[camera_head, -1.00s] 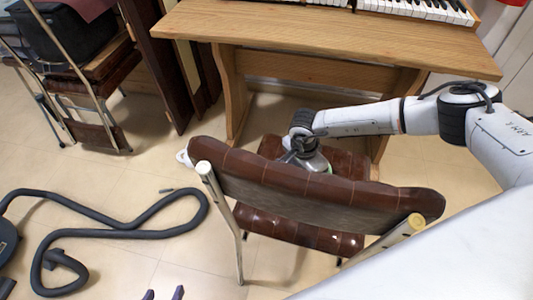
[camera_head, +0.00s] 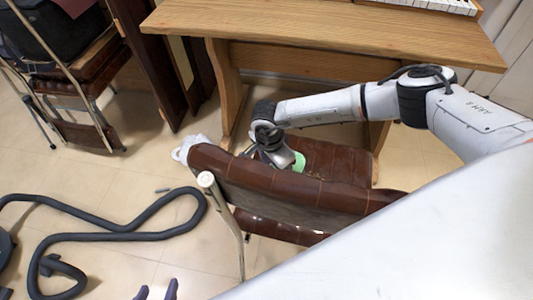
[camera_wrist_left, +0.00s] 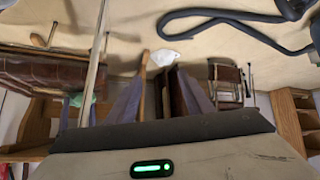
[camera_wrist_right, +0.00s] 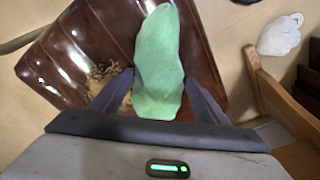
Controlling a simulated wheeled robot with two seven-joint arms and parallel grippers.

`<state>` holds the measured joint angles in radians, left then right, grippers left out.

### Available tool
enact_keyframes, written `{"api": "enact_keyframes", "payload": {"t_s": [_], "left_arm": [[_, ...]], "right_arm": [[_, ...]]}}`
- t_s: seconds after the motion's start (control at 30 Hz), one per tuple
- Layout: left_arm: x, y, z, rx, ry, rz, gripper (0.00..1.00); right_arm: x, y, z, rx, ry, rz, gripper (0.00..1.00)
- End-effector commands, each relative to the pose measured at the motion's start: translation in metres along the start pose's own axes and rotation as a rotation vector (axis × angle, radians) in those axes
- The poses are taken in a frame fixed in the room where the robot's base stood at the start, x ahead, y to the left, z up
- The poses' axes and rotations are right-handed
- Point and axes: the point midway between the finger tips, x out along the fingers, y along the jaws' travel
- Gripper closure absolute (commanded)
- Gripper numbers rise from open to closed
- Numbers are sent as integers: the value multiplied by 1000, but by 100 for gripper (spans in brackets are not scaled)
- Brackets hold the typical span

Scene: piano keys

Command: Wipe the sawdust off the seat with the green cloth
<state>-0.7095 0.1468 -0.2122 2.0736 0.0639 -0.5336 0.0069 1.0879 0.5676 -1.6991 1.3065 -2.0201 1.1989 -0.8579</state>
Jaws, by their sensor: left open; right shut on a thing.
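The brown chair seat (camera_head: 335,160) lies beyond its backrest in the head view. It fills the left of the right wrist view (camera_wrist_right: 60,65). Pale sawdust (camera_wrist_right: 104,78) lies in a patch on the seat, beside the cloth. My right gripper (camera_head: 288,160) is shut on the green cloth (camera_wrist_right: 158,65), low over the seat's left part; whether the cloth touches the seat is unclear. The cloth shows only as a small green piece in the head view (camera_head: 299,163). My left gripper (camera_head: 157,292) is open and empty at the bottom edge, away from the chair.
The chair's brown backrest (camera_head: 285,185) stands between me and the seat. A wooden piano desk (camera_head: 320,35) stands behind it. A crumpled white thing (camera_head: 188,148) is by the backrest's left corner. A dark hose (camera_head: 110,236) lies on the floor at left, near another chair (camera_head: 85,85).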

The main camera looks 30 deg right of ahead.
Motion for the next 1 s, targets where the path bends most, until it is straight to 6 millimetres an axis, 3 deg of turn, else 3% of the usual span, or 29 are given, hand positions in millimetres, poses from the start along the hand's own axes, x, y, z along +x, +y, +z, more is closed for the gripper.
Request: {"api": "enact_keyframes", "payload": {"t_s": [0.13,0.23,0.57,0.8,1.0], "left_arm": [[1,0,0,-2,2,1,53],[-8,1,-9,1,1,0,53],[-18,2,-11,8,-23,-6,53],[-27,4,-25,11,-16,-9,53],[-28,3,-27,13,-19,-12,53]], "right_arm": [[-1,-3,8,6,0,0,49],[-22,-3,3,5,0,-3,49],[-49,-4,0,1,1,-1,49],[-71,-5,-1,-1,0,-2,49],[-79,-5,-2,-2,0,-2,49]]}}
